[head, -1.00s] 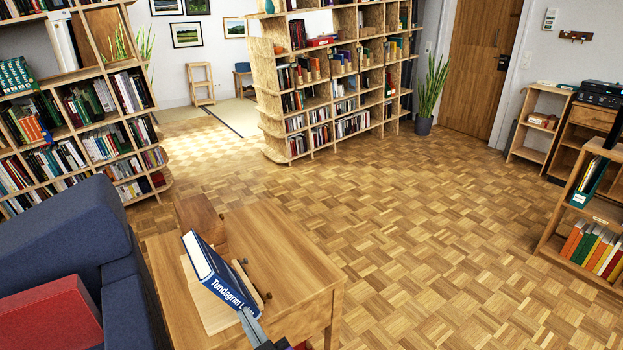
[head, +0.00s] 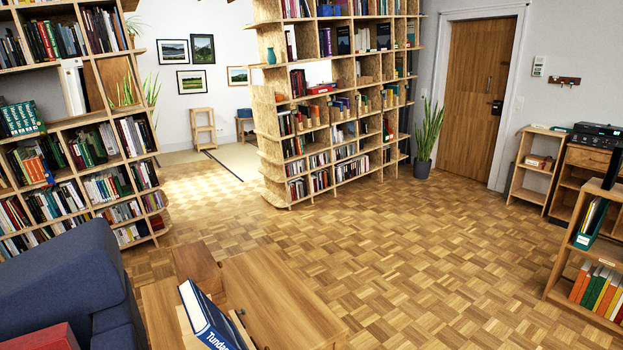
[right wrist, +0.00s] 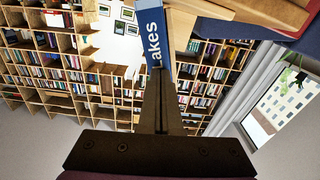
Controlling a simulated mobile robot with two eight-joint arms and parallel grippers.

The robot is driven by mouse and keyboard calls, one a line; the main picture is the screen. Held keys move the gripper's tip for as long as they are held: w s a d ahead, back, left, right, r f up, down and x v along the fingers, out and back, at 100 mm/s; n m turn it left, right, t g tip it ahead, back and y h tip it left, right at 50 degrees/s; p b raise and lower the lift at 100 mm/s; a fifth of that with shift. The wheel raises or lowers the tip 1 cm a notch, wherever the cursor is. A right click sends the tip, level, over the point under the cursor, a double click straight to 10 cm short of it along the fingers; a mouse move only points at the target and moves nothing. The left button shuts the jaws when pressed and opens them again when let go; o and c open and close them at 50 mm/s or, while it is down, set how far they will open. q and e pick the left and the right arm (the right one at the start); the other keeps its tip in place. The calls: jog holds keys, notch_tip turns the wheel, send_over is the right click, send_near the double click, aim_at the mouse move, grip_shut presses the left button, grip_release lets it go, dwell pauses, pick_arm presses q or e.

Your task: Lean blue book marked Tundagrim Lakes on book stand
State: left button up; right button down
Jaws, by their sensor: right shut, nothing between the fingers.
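The blue book marked Tundagrim Lakes (head: 208,322) rests tilted on the wooden book stand (head: 243,328) on a small wooden table (head: 270,290). Its white page edges face up-left, and the lower part of its spine is cut off by the head view's bottom edge. In the right wrist view the spine end reading "akes" (right wrist: 154,35) is right at the tips of my right gripper (right wrist: 159,72). That gripper is shut and empty; I cannot tell whether it touches the book. My left gripper is in neither view.
A wooden block (head: 199,266) stands at the table's back edge. A dark blue sofa (head: 65,290) with a red item (head: 45,338) is close on the left. Bookshelves (head: 80,130) stand behind, and a low shelf (head: 590,250) on the right. The parquet floor (head: 400,250) between is clear.

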jog(key=shift+x, duration=1.45)
jog(key=shift+s, duration=0.1)
jog(key=v, duration=0.6)
jog(key=shift+d, duration=0.15)
